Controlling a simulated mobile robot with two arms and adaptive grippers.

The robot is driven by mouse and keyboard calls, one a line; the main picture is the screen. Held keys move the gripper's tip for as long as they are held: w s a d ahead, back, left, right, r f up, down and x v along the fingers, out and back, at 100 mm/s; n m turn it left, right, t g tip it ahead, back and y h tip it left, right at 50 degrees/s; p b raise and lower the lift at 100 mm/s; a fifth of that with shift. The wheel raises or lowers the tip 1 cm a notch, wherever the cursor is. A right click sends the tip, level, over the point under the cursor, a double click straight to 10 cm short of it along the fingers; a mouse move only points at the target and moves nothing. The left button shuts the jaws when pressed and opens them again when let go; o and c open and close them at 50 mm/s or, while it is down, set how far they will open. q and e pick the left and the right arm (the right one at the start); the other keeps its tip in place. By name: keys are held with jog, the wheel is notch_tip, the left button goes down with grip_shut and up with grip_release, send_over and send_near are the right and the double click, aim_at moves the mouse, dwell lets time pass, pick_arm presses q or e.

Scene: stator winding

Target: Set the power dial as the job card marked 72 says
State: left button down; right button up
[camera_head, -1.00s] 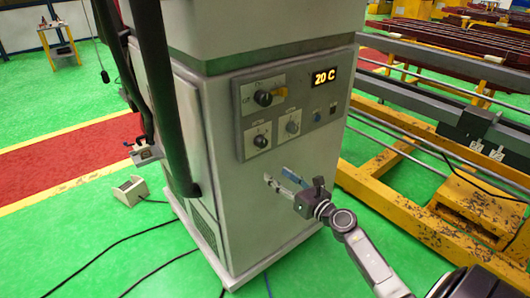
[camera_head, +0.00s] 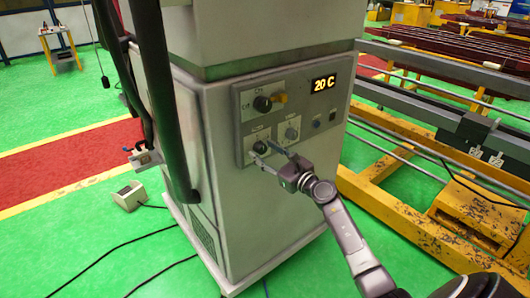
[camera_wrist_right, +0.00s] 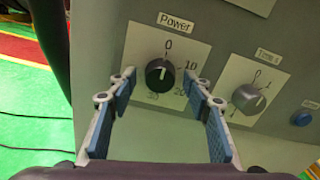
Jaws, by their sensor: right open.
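The black power dial (camera_wrist_right: 160,73) sits on a white plate labelled "Power", with 0 above it and 10, 20 and 30 around it. I cannot clearly read where its pointer stands. In the head view the power dial (camera_head: 260,147) is at the lower left of the cabinet's panel. My right gripper (camera_head: 263,152) is open in front of it. In the wrist view the right gripper's fingertips (camera_wrist_right: 158,75) lie on either side of the dial, with gaps showing. No job card marked 72 can be made out. My left gripper is not in view.
A grey timer knob (camera_wrist_right: 249,98) is close right of the power dial, with a blue button (camera_wrist_right: 303,118) beyond. Above are another black knob (camera_head: 263,103) and a display (camera_head: 324,84) reading 20 C. A thick black hose (camera_head: 168,110) hangs at the left. Yellow frames (camera_head: 410,215) stand right.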

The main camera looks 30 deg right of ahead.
jog(key=shift+c, duration=0.9)
jog(key=c, duration=1)
jog(key=shift+o, duration=0.2)
